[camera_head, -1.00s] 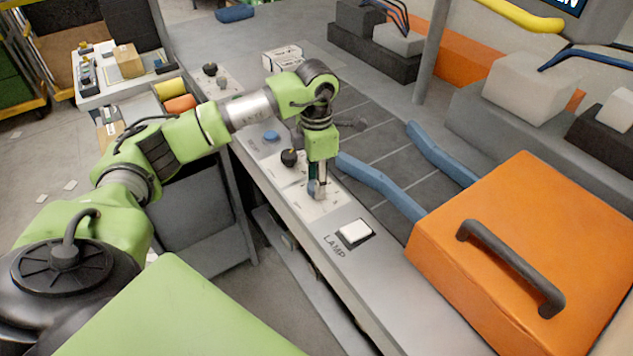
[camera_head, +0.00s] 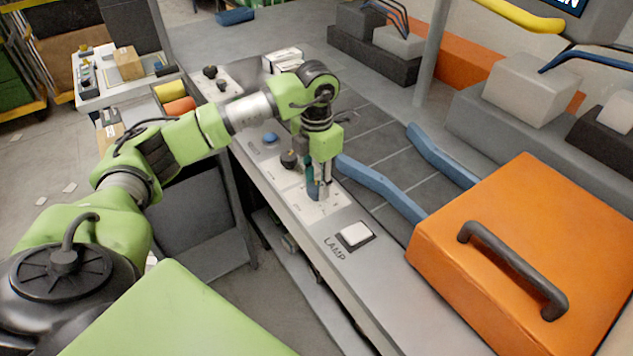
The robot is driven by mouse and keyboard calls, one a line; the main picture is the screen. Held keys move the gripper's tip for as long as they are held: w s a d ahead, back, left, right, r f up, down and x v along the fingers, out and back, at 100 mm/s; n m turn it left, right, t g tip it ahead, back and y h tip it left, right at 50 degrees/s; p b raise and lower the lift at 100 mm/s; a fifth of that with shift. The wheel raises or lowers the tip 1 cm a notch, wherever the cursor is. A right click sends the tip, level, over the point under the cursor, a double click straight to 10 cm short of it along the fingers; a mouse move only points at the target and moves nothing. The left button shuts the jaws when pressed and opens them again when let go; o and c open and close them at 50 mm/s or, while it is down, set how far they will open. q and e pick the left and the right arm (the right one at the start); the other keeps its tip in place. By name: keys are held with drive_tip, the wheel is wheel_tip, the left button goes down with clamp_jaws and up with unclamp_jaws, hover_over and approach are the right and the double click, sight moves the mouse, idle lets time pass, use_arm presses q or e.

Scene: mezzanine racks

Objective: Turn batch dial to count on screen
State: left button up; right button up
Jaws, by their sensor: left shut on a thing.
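My left gripper (camera_head: 318,192) points straight down at a white plate (camera_head: 305,205) on the grey console. It is shut on the batch dial, which the fingers hide almost wholly, so its setting cannot be read. The screen (camera_head: 570,4) is cut off at the top right edge; only the ends of a few letters show and no count is visible. My right gripper is out of view.
A black knob (camera_head: 288,159) and a blue button (camera_head: 270,138) sit just behind the gripper. A white lamp button (camera_head: 355,234) lies in front of it. Blue rails (camera_head: 385,188) and a large orange box (camera_head: 525,250) with a black handle stand to the right.

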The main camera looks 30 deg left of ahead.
sight(316, 187)
use_arm(q)
drive_tip(key=o, duration=1.1)
drive_tip(key=shift+r, duration=0.1)
wheel_tip(316, 187, up, 12)
drive_tip(key=shift+f, duration=0.1)
drive_tip(key=shift+f, duration=0.1)
